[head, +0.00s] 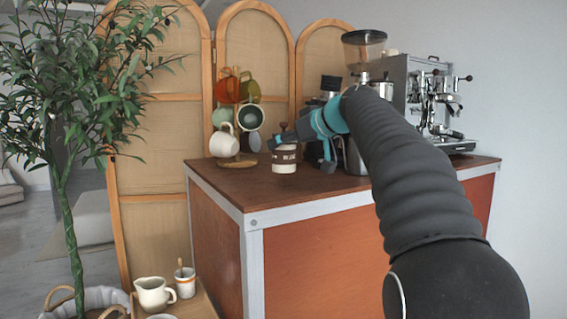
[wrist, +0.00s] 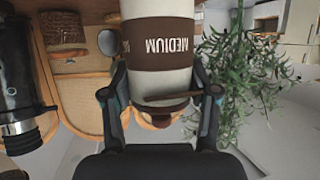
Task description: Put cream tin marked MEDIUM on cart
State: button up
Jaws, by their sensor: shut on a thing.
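The cream tin marked MEDIUM (head: 285,168) is cream-coloured with a brown label band and a brown part at the lid end. In the wrist view the tin (wrist: 158,75) shows its MEDIUM label upside down. My gripper (wrist: 160,95) is shut on the tin, with one finger on each side of it. In the head view my gripper (head: 283,140) is at the tin's upper part, over the cart top (head: 320,188). The tin appears upright at the cart's left part; I cannot tell whether its base touches the top.
A mug tree with hanging mugs (head: 236,115) stands close left of the tin. A coffee grinder (head: 364,50) and an espresso machine (head: 430,100) stand to the right. A low side table holds a pitcher (head: 154,294) and a cup (head: 185,282). The cart's front strip is clear.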

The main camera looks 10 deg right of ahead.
aim_at(292, 154)
jog(key=shift+a+f+b, duration=0.15)
jog(key=shift+f+b, duration=0.45)
jog(key=shift+f, duration=1.4)
jog(key=shift+f, duration=0.15)
jog(key=o, duration=1.4)
jog(key=shift+r, duration=0.2)
jog(key=v, duration=1.2)
